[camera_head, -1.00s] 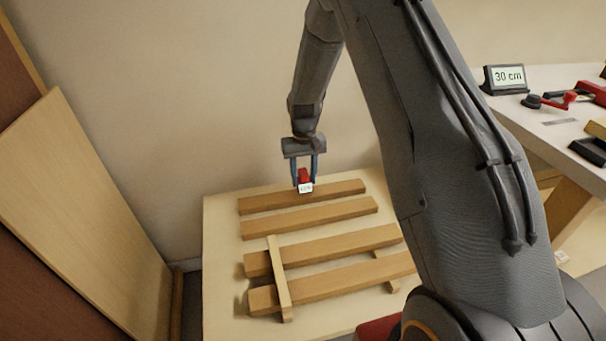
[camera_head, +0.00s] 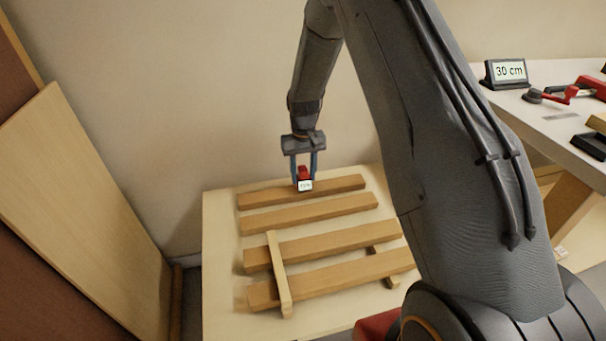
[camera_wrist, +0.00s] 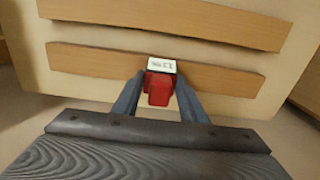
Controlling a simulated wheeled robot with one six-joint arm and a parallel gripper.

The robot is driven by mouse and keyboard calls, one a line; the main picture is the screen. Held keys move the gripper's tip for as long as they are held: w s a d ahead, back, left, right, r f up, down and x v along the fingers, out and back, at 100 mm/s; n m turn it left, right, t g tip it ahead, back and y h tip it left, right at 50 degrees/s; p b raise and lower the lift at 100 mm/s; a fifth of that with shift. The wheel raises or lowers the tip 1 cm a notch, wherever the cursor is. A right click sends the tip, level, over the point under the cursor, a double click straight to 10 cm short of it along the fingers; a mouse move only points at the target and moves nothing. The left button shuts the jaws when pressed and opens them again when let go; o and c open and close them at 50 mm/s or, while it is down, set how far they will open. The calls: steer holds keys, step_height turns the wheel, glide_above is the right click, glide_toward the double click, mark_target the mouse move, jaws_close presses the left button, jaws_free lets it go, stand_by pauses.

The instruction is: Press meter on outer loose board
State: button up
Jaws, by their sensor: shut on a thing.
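My gripper (camera_head: 304,179) is shut on a red meter (camera_head: 304,172) with a small white display. I hold the meter at the farthest loose board (camera_head: 345,185), near its middle. In the wrist view the meter (camera_wrist: 159,88) sits between my two blue-grey fingers, its display end overlapping the edge of that board (camera_wrist: 225,80). The display's reading is too small to make out. I cannot tell for sure whether the meter touches the board. A second loose board (camera_head: 340,208) lies parallel and nearer.
Two nearer boards (camera_head: 335,240) are joined by crosspieces (camera_head: 278,270) on the pale table (camera_head: 225,220). A wall stands close behind. A wooden panel (camera_head: 80,190) leans at left.

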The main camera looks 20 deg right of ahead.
steer(key=shift+f, duration=0.55)
stand_by(1.4)
steer(key=shift+s, duration=0.1)
steer(key=shift+r+p, duration=2.1)
steer(key=shift+r, duration=1.5)
